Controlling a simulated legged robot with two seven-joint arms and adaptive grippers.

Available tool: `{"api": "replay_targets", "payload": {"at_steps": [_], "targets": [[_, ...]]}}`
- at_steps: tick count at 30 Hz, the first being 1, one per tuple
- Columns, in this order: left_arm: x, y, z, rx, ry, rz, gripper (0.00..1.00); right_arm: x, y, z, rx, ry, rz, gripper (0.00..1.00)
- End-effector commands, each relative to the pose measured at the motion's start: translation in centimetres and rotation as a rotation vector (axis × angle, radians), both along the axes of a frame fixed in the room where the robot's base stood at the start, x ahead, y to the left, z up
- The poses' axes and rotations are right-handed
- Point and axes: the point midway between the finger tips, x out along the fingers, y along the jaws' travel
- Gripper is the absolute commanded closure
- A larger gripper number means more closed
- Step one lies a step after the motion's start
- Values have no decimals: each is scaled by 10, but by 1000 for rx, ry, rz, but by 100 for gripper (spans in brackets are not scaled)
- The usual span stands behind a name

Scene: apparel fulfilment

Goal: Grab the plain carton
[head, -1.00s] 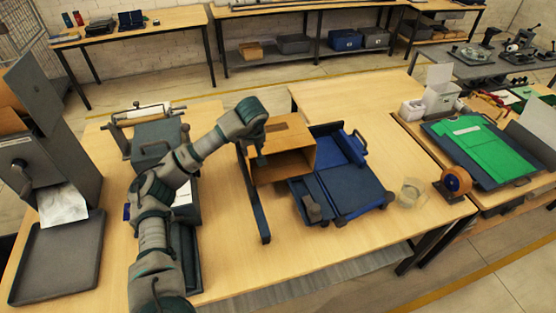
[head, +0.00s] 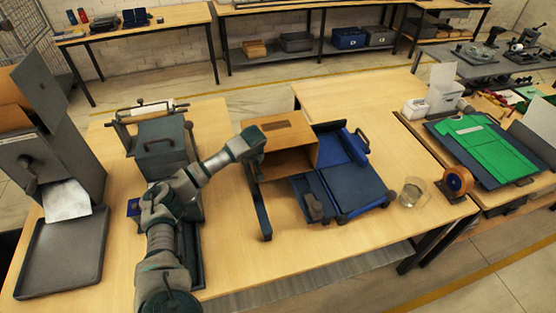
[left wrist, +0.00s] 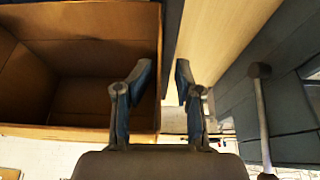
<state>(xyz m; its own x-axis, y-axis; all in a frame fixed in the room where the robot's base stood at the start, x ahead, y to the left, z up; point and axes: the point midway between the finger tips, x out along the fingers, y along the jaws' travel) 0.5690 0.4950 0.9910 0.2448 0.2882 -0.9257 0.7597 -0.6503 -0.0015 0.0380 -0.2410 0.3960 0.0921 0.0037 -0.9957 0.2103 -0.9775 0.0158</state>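The plain carton (head: 292,164) is an open brown box on the middle table, its opening facing the front. My left gripper (head: 256,158) is at the carton's left edge in the head view, its fingers mostly hidden there. In the left wrist view the carton (left wrist: 80,60) fills the upper left. The left gripper (left wrist: 160,85) shows two separated fingers there, one overlapping the carton's opening and the other right of its side wall. The wall edge lies between them in the picture; contact cannot be told. My right gripper is not in view.
A blue case (head: 350,185) lies open right of the carton. A dark bar (head: 260,205) stands out in front of the carton's left side. A grey box (head: 160,150) is left of my arm, and a glass (head: 412,192) and tape roll (head: 457,181) are at the right.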

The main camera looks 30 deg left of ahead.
Motion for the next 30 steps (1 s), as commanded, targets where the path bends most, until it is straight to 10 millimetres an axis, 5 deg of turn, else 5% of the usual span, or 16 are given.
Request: {"api": "replay_targets", "payload": {"at_steps": [11,15,30], "targets": [[5,5,-16,3,-1,3,67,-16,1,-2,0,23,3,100],[4,6,-15,2,-3,2,99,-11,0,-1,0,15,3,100],[5,4,-13,1,-5,1,100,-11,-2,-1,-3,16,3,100]]}}
